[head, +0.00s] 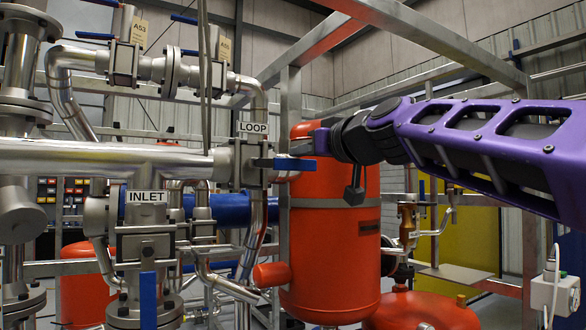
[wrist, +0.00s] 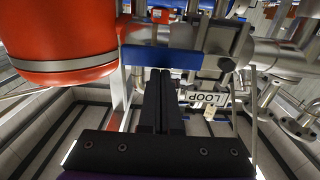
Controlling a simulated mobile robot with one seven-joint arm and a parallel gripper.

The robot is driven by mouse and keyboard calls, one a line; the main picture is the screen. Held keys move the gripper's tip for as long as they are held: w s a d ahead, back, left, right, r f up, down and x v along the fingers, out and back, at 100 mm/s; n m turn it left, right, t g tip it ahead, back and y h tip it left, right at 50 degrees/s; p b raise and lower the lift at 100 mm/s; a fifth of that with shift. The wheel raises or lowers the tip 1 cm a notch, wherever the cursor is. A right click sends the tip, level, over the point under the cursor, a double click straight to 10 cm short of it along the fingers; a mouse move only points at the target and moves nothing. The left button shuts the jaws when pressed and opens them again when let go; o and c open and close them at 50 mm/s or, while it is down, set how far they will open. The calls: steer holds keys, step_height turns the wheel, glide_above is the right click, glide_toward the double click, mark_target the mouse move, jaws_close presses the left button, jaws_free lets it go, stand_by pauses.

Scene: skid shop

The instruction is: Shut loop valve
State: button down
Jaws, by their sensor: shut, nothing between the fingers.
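The loop valve (head: 240,165) sits at the right end of the thick horizontal pipe, under a white LOOP label (head: 252,128). Its blue lever (head: 284,164) lies level and points right, roughly in line with the pipe. In the wrist view the blue lever (wrist: 160,58) crosses just beyond my fingertips, and the LOOP label (wrist: 208,98) shows upside down. My gripper (head: 306,146) has come in from the right, close to the lever's free end. In the wrist view my gripper (wrist: 160,78) is shut and empty; whether the tips touch the lever I cannot tell.
A red tank (head: 335,245) stands right behind the lever and my gripper. The INLET label (head: 146,197) marks another valve, with a blue lever (head: 148,300) hanging down. Metal frame posts (head: 290,90) and pipes crowd the space around the loop valve. A yellow panel (head: 470,235) stands behind.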

mark_target(298, 168)
steer(key=shift+f, duration=0.3)
steer(key=shift+w+f, duration=0.1)
steer(key=shift+f, duration=1.2)
